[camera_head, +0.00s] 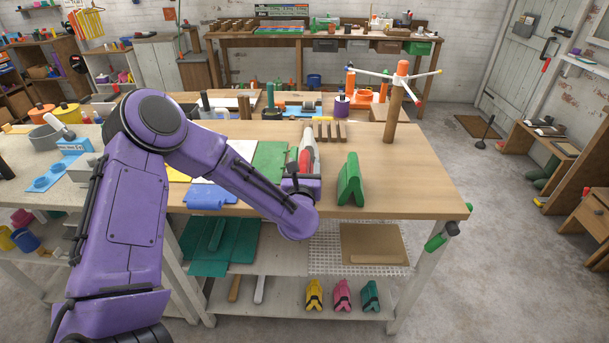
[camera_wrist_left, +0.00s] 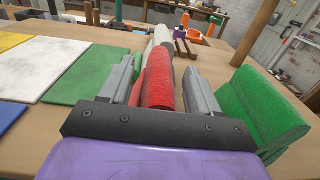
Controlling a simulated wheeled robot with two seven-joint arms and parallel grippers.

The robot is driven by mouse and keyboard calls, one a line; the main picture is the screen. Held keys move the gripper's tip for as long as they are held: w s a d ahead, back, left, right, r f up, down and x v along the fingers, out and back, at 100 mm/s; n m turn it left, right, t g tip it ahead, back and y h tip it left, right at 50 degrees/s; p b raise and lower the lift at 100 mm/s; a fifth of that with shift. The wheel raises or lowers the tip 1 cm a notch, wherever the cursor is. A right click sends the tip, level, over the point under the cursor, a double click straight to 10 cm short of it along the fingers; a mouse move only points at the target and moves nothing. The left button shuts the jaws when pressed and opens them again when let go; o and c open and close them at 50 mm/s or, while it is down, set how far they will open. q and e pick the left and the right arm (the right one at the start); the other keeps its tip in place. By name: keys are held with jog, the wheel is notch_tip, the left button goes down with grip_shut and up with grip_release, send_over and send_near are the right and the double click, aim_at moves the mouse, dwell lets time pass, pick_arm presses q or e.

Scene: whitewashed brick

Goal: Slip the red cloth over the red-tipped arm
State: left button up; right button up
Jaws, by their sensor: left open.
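The red cloth (camera_head: 307,158) stands as a folded, tent-like piece on the wooden table, with a white one behind it. In the left wrist view the red cloth (camera_wrist_left: 158,82) lies between the two grey fingers of my left gripper (camera_wrist_left: 160,65). The gripper is open, one finger on each side of the cloth. In the head view my left gripper (camera_head: 303,165) partly hides the cloth. The wooden post (camera_head: 393,112) at the table's back right carries several white arms. The red-tipped arm (camera_head: 418,102) points toward the front right. My right gripper is not in view.
A green folded cloth (camera_head: 348,183) stands just right of my left gripper. Flat green (camera_head: 270,160) and blue (camera_head: 210,195) sheets lie to the left. A wooden slotted block (camera_head: 330,131) is behind. The table's right front part is clear.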

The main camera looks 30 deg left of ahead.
pick_arm(q)
grip_shut()
